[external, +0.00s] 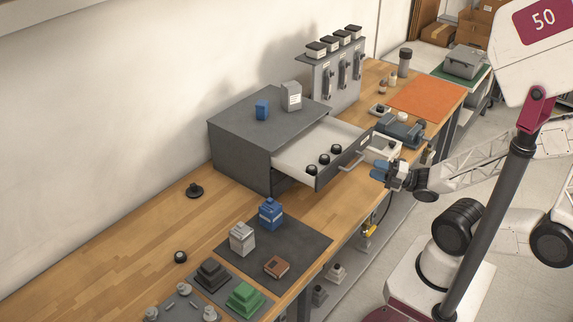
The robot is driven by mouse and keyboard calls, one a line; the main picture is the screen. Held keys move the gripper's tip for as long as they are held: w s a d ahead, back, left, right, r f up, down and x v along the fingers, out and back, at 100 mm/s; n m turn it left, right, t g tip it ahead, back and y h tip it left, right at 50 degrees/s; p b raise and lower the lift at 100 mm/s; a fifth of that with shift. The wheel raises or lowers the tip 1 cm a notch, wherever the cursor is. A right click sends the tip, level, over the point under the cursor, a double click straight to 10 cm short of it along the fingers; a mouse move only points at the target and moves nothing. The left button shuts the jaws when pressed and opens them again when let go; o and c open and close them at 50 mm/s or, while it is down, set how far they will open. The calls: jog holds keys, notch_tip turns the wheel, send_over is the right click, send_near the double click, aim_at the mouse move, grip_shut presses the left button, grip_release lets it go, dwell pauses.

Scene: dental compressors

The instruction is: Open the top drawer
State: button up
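The grey drawer cabinet (240,150) stands on the wooden bench against the wall. Its top drawer (290,160) is pulled well out toward the right, with its pale inside showing. Several small black round parts (323,159) lie in it.
A blue item (262,110) and a grey box (291,96) stand on the cabinet. A dark mat (290,245) with a blue, a grey and a brown part lies in front. A blue-grey vise-like device (402,130) and an orange mat (428,98) are behind my gripper.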

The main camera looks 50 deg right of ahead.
jog(key=shift+s, duration=0.1)
dwell(0.7)
jog(key=w+d+r+m+g+h, duration=0.1)
jog(key=w+r+m+h, duration=0.1)
jog(key=m, duration=0.2)
jog(key=w+d+r+m+g+h, duration=0.1)
jog(key=d+r+m+g+h, duration=0.1)
jog(key=m, duration=0.3)
jog(key=w+d+r+m+g+h, duration=0.1)
jog(key=w+d+r+m+h, duration=0.1)
jog(key=r+m+h, duration=0.1)
jog(key=shift+w+m+g+h, duration=0.35)
jog(key=shift+m+g+h, duration=0.05)
jog(key=shift+m, duration=0.3)
jog(key=s+a+r+m+g, duration=0.1)
jog(key=s+r+m+g, duration=0.3)
jog(key=s+m+g, duration=0.4)
jog(key=m+g, duration=0.2)
jog(key=g, duration=0.1)
jog(key=shift+a+r, duration=0.3)
